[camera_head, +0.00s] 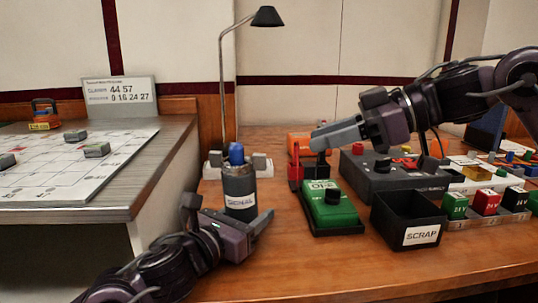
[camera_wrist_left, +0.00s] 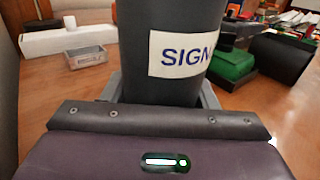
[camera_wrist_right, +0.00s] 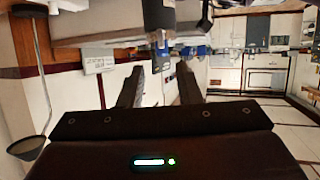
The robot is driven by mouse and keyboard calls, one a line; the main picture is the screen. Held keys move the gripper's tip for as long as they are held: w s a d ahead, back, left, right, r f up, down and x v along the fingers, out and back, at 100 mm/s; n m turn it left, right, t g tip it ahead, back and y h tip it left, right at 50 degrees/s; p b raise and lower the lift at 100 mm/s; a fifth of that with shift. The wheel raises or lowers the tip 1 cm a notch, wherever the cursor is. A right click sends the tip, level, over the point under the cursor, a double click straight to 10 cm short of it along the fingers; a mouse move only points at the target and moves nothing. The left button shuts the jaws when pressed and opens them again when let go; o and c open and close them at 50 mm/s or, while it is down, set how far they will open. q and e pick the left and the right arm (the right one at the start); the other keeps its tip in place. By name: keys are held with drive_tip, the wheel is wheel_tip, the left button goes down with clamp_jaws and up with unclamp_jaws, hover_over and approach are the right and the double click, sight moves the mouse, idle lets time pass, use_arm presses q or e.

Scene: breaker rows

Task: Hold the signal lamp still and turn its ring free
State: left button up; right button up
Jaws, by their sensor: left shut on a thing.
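The signal lamp (camera_head: 240,188) is a dark upright cylinder with a white "SIGNAL" label and a blue top (camera_head: 236,154). It stands on the wooden bench. My left gripper (camera_head: 232,212) is shut on its lower body, one finger on each side; the lamp also fills the middle of the left wrist view (camera_wrist_left: 170,25). A separate ring cannot be made out clearly around the blue top. My right gripper (camera_head: 322,138) is above the bench, to the right of the lamp and higher. Its fingers are apart and empty in the right wrist view (camera_wrist_right: 160,82).
A desk lamp (camera_head: 266,17) on a thin pole rises behind the signal lamp. A grey table (camera_head: 160,165) is at left.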

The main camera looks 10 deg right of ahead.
drive_tip(key=x, duration=1)
